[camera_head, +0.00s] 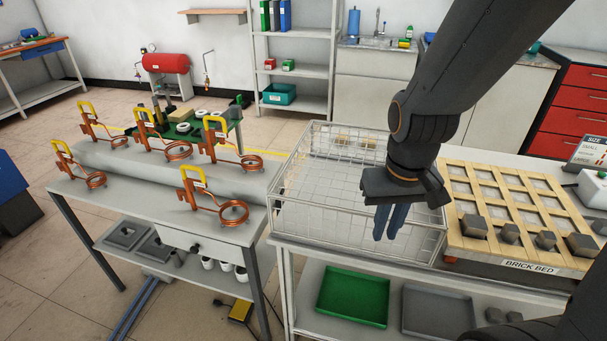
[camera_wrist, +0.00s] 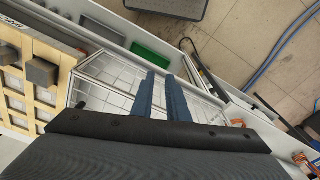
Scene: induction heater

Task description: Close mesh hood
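The mesh hood (camera_head: 320,205) is a box-shaped cage of thin silver wire on the white bench, in the middle of the head view. It also shows in the wrist view (camera_wrist: 108,82), beneath and around my fingers. I cannot tell whether its top is open or shut. My gripper (camera_head: 389,238) points down over the right part of the hood, with blue fingers. In the wrist view, a narrow gap shows between the fingers (camera_wrist: 161,82), with nothing held. I cannot tell whether the fingertips touch the wire. My gripper and arm hide part of the hood's right side.
The wooden brick bed (camera_head: 515,266) with several dark blocks stands close on the right. A table at left holds several copper coils (camera_head: 232,212) with yellow handles. A green tray (camera_head: 353,296) lies on the shelf below. Shelving and sink stand behind.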

